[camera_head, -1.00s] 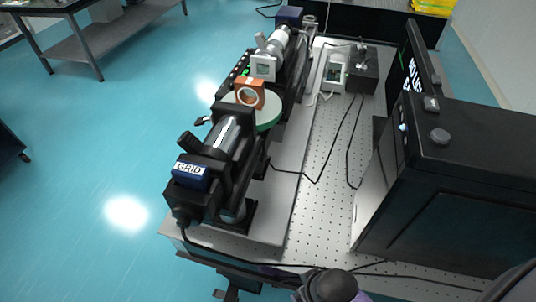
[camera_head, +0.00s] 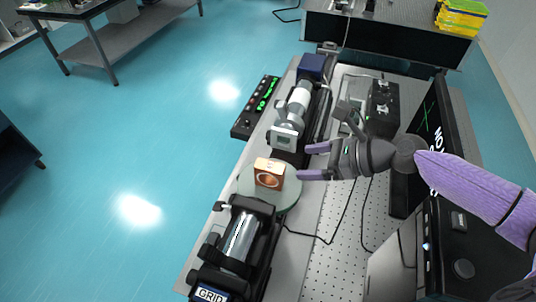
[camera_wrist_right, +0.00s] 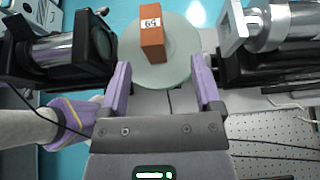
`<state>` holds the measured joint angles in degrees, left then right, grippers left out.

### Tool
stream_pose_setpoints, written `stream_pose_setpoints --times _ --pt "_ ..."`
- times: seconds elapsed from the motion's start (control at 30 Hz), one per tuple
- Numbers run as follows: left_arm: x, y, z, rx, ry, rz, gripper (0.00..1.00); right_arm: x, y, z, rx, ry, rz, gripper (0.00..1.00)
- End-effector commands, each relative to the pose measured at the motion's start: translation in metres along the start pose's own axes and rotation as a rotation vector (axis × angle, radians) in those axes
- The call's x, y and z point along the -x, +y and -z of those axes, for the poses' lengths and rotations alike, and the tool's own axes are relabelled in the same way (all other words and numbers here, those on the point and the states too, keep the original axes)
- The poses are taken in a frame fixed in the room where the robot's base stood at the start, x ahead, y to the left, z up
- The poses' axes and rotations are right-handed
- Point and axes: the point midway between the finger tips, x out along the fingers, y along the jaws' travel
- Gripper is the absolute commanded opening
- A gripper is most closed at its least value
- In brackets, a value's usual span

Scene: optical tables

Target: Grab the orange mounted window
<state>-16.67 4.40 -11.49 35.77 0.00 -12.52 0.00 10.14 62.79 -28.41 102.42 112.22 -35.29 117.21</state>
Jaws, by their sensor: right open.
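The orange mounted window (camera_head: 269,173) is a small orange block with a round opening. It stands on a pale green round platform (camera_head: 289,194) between two optical tube assemblies. In the right wrist view the orange block (camera_wrist_right: 152,36) shows a label reading 59 and lies ahead of the fingers, between their lines. My right gripper (camera_head: 308,161) is open, with purple fingers, to the right of the block and apart from it. Its fingers also show in the right wrist view (camera_wrist_right: 161,80), with nothing between them. My left gripper is not in view in the head camera.
A black tube assembly labelled GRID (camera_head: 238,240) stands on the near side of the platform. A silver mount (camera_head: 284,137) stands on the far side. A monitor (camera_head: 432,130) and a black box (camera_head: 460,245) are at the right. Cables cross the perforated table (camera_head: 335,215).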

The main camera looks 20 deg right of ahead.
Motion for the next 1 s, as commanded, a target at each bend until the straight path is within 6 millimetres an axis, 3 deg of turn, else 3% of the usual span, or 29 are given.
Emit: stream_pose_setpoints --times 0.2,0.4,0.5,0.7,1.0 --pt "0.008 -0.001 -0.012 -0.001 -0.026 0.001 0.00 -0.037 0.001 -0.003 0.002 -0.003 -0.004 0.82" --pt "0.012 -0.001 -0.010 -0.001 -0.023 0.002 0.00 -0.077 0.003 -0.003 0.004 -0.003 -0.005 0.82" --pt "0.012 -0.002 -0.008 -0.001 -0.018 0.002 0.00 -0.087 0.003 -0.002 0.006 0.000 -0.005 0.82" --pt "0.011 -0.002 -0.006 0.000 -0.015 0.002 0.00 -0.087 0.003 -0.001 0.007 0.001 -0.005 0.82" --pt "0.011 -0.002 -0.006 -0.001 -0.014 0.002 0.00 -0.087 0.003 -0.001 0.007 0.001 -0.006 0.19"
